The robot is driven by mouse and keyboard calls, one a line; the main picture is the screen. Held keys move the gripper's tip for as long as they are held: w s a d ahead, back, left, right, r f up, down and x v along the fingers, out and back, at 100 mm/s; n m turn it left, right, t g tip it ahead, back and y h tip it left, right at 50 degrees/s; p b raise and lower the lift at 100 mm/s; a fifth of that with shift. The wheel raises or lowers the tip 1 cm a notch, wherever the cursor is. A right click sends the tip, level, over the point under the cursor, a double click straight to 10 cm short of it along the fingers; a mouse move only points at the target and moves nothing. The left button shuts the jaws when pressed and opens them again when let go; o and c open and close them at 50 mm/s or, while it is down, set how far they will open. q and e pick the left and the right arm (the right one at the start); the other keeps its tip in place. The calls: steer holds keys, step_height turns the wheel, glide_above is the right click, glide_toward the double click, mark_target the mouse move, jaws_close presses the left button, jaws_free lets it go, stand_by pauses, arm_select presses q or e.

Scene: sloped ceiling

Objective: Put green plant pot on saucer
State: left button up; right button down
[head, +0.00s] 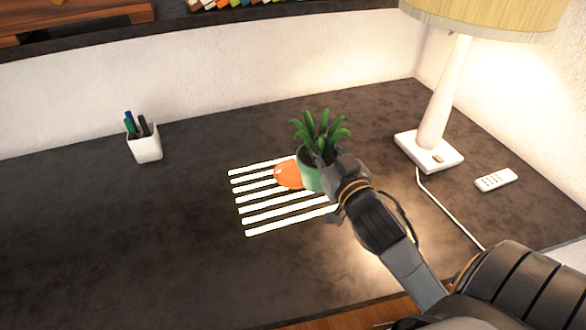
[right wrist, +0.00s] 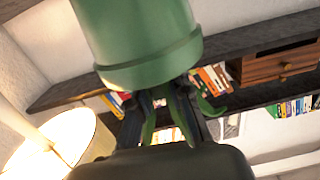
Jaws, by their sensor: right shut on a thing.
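The green plant pot (head: 311,174) with its leafy plant is in my right gripper (head: 325,172), above the dark desk at the middle right. The orange saucer (head: 286,175) shows partly to the left of the pot, and the pot hides the rest of it. I cannot tell whether the pot touches the saucer. In the right wrist view the pot (right wrist: 140,40) fills the upper middle, upside down in the picture, with leaves below its rim beside the fingers (right wrist: 165,105). The saucer does not show there. My left gripper is not in view.
White stripes (head: 285,215) lie on the desk (head: 120,245) around the saucer. A white pen cup (head: 145,148) stands at the left. A lamp (head: 437,110) with a cord and a remote (head: 495,180) are at the right. The desk's left half is mostly clear.

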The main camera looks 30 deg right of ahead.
steer(key=shift+w+d+r, duration=0.1)
steer(key=shift+d+r, duration=0.25)
steer(key=shift+r, duration=0.5)
steer(key=shift+w+d, duration=0.15)
steer(key=shift+w, duration=0.1)
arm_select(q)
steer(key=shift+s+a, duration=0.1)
arm_select(e)
steer(key=w+d+f, duration=0.2)
steer(key=w+f, duration=1)
steer(key=w, duration=0.1)
steer(key=shift+w+f, duration=0.15)
steer(key=shift+f, duration=0.25)
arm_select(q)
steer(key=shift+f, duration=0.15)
arm_select(e)
steer(key=shift+f, duration=0.1)
steer(key=c, duration=1.3)
jaws_free()
steer(key=shift+f, duration=0.1)
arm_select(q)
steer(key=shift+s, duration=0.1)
arm_select(e)
steer(key=shift+o, duration=0.2)
